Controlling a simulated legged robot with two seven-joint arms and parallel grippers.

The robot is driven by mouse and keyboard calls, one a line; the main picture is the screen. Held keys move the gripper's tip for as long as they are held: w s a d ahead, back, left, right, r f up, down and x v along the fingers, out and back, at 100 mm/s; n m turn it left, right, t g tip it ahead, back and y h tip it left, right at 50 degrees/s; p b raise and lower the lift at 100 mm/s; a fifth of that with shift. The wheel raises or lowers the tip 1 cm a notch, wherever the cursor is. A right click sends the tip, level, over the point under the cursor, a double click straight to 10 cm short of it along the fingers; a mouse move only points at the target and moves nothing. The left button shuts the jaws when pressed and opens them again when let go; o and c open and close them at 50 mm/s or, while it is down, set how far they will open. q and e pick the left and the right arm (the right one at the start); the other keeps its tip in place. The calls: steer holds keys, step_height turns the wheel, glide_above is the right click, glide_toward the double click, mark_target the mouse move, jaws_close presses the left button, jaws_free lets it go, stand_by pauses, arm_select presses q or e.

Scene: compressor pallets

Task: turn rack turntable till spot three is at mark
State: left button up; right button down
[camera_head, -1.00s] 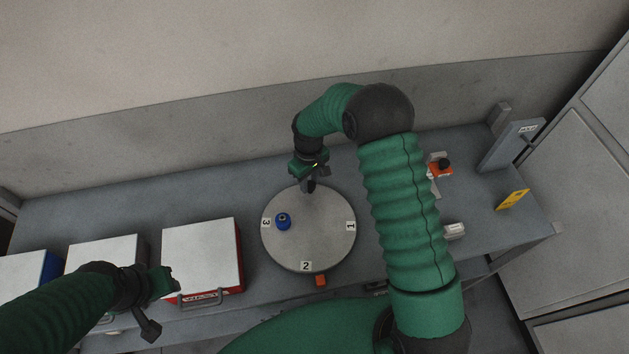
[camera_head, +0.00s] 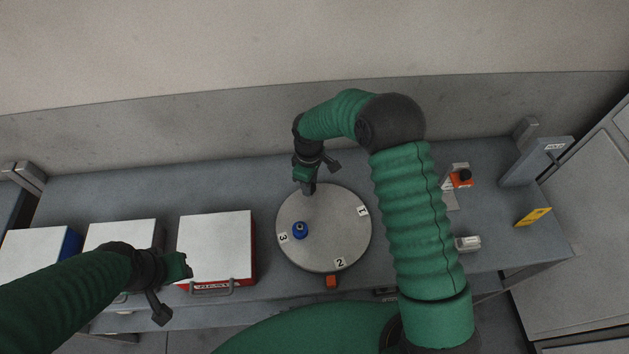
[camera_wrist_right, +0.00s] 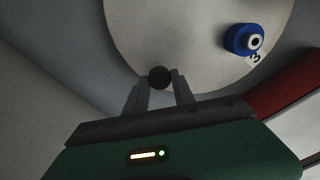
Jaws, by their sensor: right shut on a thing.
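The turntable (camera_head: 335,210) is a round grey disc on the bench with labels 1, 2 and 3 around its rim. Label 3 (camera_head: 283,237) is at the lower left, label 2 (camera_head: 340,262) at the bottom, label 1 (camera_head: 362,211) at the right. An orange mark (camera_head: 331,281) sits at the disc's front edge, closest to label 2. A blue part (camera_head: 300,230) stands beside label 3. My right gripper (camera_head: 309,188) is shut on a dark knob (camera_wrist_right: 159,77) near the disc's back rim. My left gripper (camera_head: 184,266) hangs by a case; its jaws are unclear.
A red case with a white top (camera_head: 215,245) stands left of the turntable, with more cases further left. At the right are an orange-and-black item (camera_head: 461,178), a small white block (camera_head: 467,244), a yellow sign (camera_head: 534,217) and a grey stand (camera_head: 535,160).

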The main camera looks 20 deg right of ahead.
mark_target(285, 226)
steer(key=shift+s+a+n+p, duration=0.15)
steer(key=shift+s+a+n, duration=0.15)
steer(key=shift+a+n, duration=0.8)
steer(key=shift+s+a+n+p, duration=0.15)
steer(key=shift+s+a+n, duration=0.1)
steer(key=shift+a+n, duration=0.8)
steer(key=shift+s+a+n+p, duration=0.15)
steer(key=shift+s+a+n, duration=0.15)
steer(key=shift+a+n, duration=0.25)
steer(key=shift+s+a+n+p, duration=0.15)
steer(key=shift+s+a+n, duration=0.15)
steer(key=shift+n, duration=0.3)
steer(key=shift+s+a+n+p, duration=0.2)
steer(key=shift+s+a+n, duration=0.3)
steer(key=shift+n, duration=0.25)
steer(key=shift+s+a+n+p, duration=0.2)
steer(key=shift+s+a+n, duration=0.15)
steer(key=shift+a+n, duration=0.3)
steer(key=shift+s+a+n+p, duration=0.3)
steer(key=shift+s+a+n, duration=0.1)
steer(key=shift+s+n, duration=0.35)
steer(key=shift+s+a+n+p, duration=0.35)
steer(key=shift+s+n, duration=0.2)
steer(key=shift+n, duration=0.4)
steer(key=shift+s+a+n, duration=0.25)
steer(key=shift+s+n, duration=0.4)
steer(key=shift+n, duration=0.15)
